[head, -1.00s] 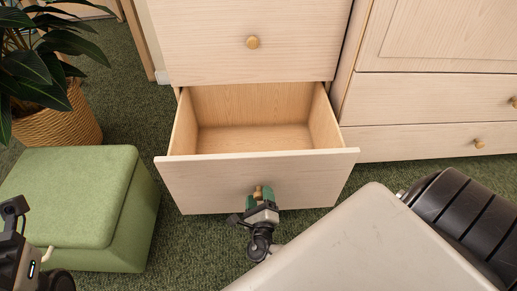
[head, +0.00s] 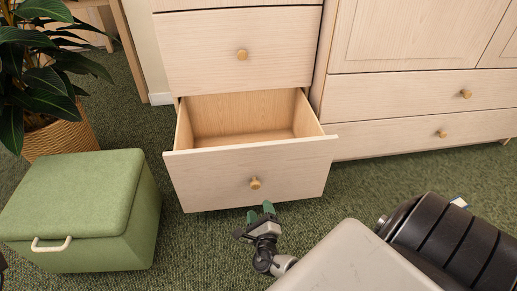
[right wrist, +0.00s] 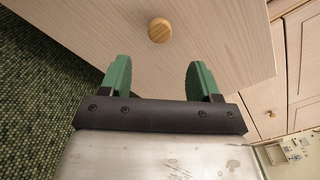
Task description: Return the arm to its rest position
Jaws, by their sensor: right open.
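My right gripper (head: 260,212) is in front of the pulled-out lower drawer (head: 217,179), just below its round wooden knob (head: 255,183). In the right wrist view the two green fingers (right wrist: 159,80) are spread apart with nothing between them. The knob (right wrist: 159,30) shows beyond the fingertips, clear of them. The drawer stands open and its visible inside is empty. My left gripper is not in view; only a dark bit of what may be my left arm shows at the left edge.
A green storage ottoman (head: 80,195) with a pale handle stands left of the drawer. A potted plant (head: 50,75) is behind it. A wooden cabinet (head: 410,90) with closed drawers stands to the right. Green carpet (head: 362,183) is free between the drawer and my base.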

